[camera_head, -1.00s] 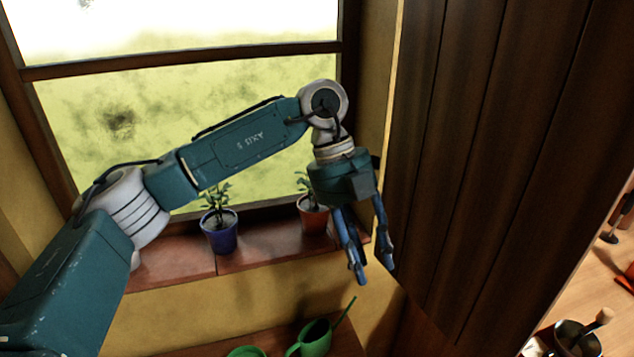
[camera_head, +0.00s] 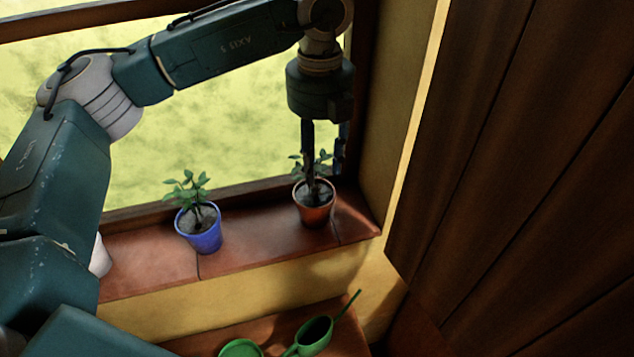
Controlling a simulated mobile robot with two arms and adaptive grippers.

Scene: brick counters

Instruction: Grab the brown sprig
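The brown sprig is a small green-leaved plant in a reddish-brown pot (camera_head: 314,214) on the right part of the window sill. My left gripper (camera_head: 323,172) points down at this plant from above. Its two fingers are apart, one dark finger in front of the leaves and a bluish one to the right. The fingers partly hide the stem and leaves; I cannot tell whether they touch the plant. My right gripper is not in view.
A similar plant in a blue pot (camera_head: 199,231) stands to the left on the red-brown sill (camera_head: 258,238). A green watering can (camera_head: 313,337) and a green dish (camera_head: 240,349) are below. A dark wooden panel (camera_head: 500,160) fills the right side.

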